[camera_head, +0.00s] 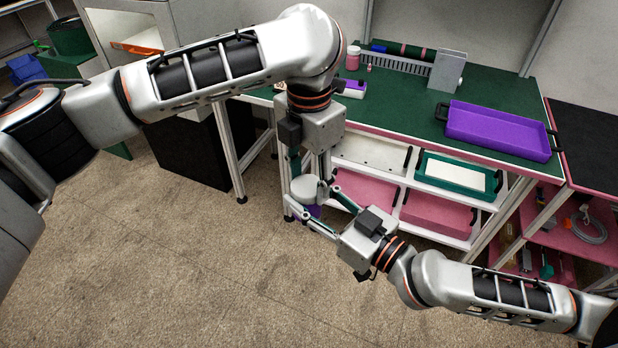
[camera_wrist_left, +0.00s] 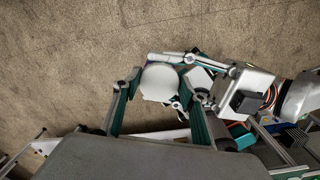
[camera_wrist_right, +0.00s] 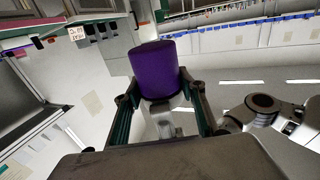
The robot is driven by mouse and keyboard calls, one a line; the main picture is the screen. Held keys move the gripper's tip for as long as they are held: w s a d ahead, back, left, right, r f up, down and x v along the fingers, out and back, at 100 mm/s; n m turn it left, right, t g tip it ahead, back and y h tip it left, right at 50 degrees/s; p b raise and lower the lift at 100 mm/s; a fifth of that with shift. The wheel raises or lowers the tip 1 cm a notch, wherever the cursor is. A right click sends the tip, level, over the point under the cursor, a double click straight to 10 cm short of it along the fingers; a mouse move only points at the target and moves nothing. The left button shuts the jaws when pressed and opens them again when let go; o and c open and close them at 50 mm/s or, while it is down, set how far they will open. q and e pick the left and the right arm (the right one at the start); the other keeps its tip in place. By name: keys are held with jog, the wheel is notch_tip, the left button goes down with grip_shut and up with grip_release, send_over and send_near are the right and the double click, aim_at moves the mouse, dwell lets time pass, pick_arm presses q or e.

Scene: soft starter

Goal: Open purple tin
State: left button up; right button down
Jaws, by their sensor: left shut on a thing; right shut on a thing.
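The tin's purple body (camera_head: 314,211) is in the air in front of the shelf unit, with a round white lid (camera_head: 304,188) at its top. My left gripper (camera_head: 309,181) reaches down from above and is shut on the lid, which also shows in the left wrist view (camera_wrist_left: 160,82). My right gripper (camera_head: 319,206) comes in from the right and is shut on the body. The purple body fills the space between its fingers in the right wrist view (camera_wrist_right: 155,68). Fingers hide the seam, so I cannot tell whether lid and body are apart.
A green-topped workbench (camera_head: 400,93) stands behind, with a purple tray (camera_head: 498,131) on it. Below are shelves with pink bins (camera_head: 436,214) and a green tray (camera_head: 458,181). A black box (camera_head: 190,150) stands on the floor. The carpet (camera_head: 230,270) in front is clear.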

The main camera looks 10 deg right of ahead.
pick_arm(q)
jog(key=n, duration=0.3)
jog(key=shift+s+d, duration=0.15)
jog(key=o, duration=1.2)
